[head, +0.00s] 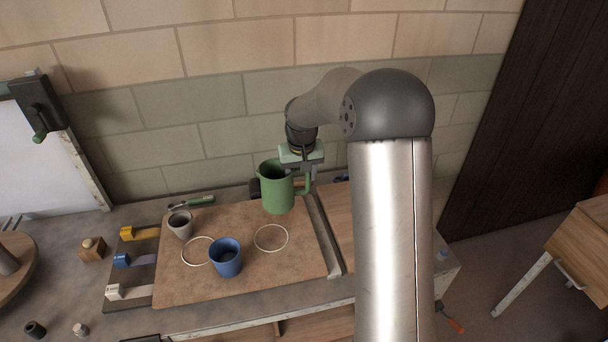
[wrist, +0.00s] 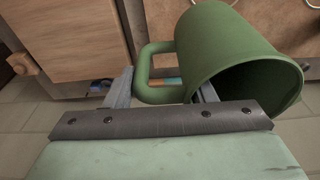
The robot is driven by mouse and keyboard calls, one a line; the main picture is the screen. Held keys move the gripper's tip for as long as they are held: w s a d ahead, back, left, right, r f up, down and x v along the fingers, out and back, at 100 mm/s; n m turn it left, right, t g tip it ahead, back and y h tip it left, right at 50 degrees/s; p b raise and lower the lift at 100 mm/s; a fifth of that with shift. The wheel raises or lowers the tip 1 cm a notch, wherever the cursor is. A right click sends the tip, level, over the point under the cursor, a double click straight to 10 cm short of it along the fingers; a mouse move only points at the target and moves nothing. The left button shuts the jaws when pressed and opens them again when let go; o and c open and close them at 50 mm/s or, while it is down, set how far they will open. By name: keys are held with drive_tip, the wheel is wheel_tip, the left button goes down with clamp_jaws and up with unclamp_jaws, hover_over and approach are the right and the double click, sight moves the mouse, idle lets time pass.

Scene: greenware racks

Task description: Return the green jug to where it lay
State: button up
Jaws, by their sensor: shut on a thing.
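The green jug (head: 277,190) appears upright at the back right of the brown board (head: 215,288), its open mouth up. It also shows large in the wrist view (wrist: 225,45), tilted in that picture. My gripper (head: 307,170) is at the jug's right side, shut on its handle. In the wrist view the fingers of my gripper (wrist: 162,90) stand on either side of the handle (wrist: 146,72). I cannot tell whether the jug's base touches the board. Two pale rings, a left ring (head: 184,260) and a right ring (head: 257,246), are marked on the board.
A blue cup (head: 226,260) stands between the rings, overlapping the left one. A grey cup (head: 180,226) stands at the board's back left. A metal rail (head: 322,235) runs along the board's right side. Coloured tools (head: 136,260) lie left. The brick wall (head: 220,150) is close behind.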

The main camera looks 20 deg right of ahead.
drive_tip(key=shift+w+d+f, duration=0.1)
drive_tip(key=shift+w+d, duration=0.1)
wheel_tip(320, 180, down, 7)
drive_tip(key=b, duration=0.4)
drive_tip(key=shift+a, duration=0.15)
drive_tip(key=shift+f+b, duration=0.6)
drive_tip(key=shift+f, duration=0.05)
idle(0.4)
drive_tip(key=o, duration=1.5)
drive_tip(key=shift+s+r, duration=0.1)
drive_tip(key=shift+r, duration=0.05)
